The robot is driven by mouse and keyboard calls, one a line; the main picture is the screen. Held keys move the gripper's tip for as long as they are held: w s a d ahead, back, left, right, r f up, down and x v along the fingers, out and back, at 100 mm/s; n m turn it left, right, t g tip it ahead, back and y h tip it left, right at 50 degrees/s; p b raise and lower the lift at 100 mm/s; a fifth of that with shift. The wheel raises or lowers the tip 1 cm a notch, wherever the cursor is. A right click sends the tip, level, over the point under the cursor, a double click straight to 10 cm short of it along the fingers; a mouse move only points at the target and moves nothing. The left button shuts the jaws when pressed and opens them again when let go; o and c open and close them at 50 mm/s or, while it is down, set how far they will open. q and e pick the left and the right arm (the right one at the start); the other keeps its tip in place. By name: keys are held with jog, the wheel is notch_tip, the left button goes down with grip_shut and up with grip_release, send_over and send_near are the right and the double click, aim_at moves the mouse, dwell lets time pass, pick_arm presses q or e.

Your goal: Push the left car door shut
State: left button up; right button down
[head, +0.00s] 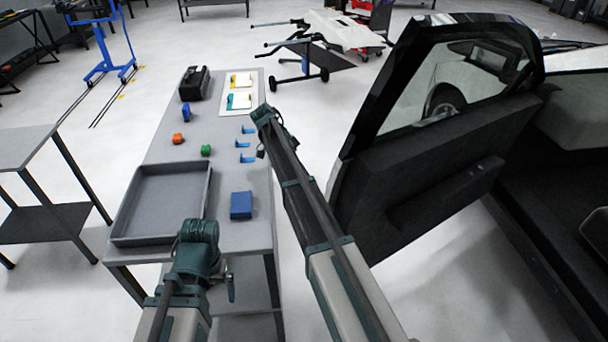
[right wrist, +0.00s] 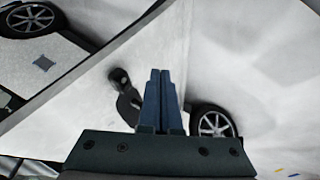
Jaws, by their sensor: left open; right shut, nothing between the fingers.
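The car door (head: 420,195) stands open in the head view, right of centre. Its dark inner panel, with a long armrest, faces me, and its framed window is above. The door opening of the car (head: 575,150) is to the right. My left gripper (head: 230,289) is open and empty near the workbench's front edge, well left of the door. My right arm reaches forward between bench and door; its gripper cannot be made out in the head view. In the right wrist view my right gripper (right wrist: 162,74) is shut and empty, against a pale background. Contact with the door cannot be told.
The grey workbench (head: 225,205) on the left holds a tray (head: 205,190), a blue box (head: 241,205), a black case (head: 195,82) and several small parts. A wheeled stand (head: 305,62) is behind. Pale floor lies between bench and door. The right wrist view shows a wheel (right wrist: 215,122).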

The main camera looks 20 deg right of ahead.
jog(key=s+d+f+b, duration=0.4)
jog(key=s+f+b, duration=0.2)
jog(key=s+f, duration=0.1)
jog(key=shift+d, duration=0.15)
dwell(0.3)
